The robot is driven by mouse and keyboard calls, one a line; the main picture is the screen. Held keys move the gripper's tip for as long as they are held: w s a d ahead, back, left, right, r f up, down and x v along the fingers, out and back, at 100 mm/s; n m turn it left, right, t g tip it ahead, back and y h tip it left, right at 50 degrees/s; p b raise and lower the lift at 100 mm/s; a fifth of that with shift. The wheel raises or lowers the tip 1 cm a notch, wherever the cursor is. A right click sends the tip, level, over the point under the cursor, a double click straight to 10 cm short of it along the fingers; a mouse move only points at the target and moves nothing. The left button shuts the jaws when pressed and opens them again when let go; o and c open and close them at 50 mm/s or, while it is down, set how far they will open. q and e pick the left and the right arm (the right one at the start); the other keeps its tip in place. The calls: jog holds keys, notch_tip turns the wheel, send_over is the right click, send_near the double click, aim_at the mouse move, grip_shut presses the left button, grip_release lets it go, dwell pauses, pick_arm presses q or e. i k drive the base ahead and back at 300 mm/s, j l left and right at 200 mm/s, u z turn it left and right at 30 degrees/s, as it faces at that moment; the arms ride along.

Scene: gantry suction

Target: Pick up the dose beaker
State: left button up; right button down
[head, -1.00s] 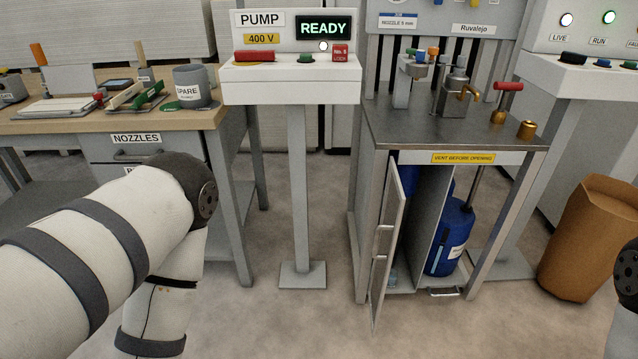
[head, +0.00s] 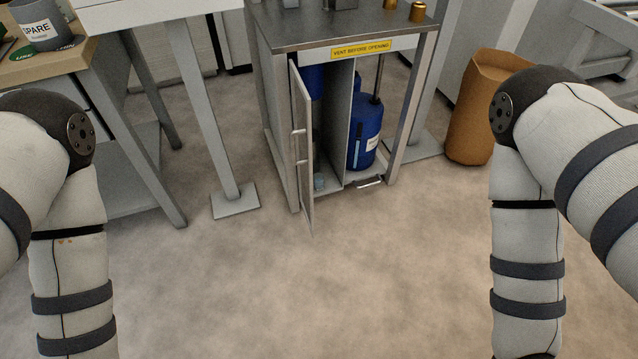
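The door hides part of that compartment. Both my arms show at the left and right sides, hanging down. Neither gripper is in the picture.
The steel cabinet (head: 335,28) holds a blue drum (head: 366,130) in its right compartment and another blue thing high in the left one. A brown bin (head: 475,115) stands to the right. A pump stand foot (head: 234,200) is at left. Floor in front is clear.

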aim_at(318, 177)
jog(key=i+l+u, duration=0.25)
jog(key=i+l, duration=0.4)
jog(key=i+l+u, duration=0.25)
jog(key=i+l, duration=0.5)
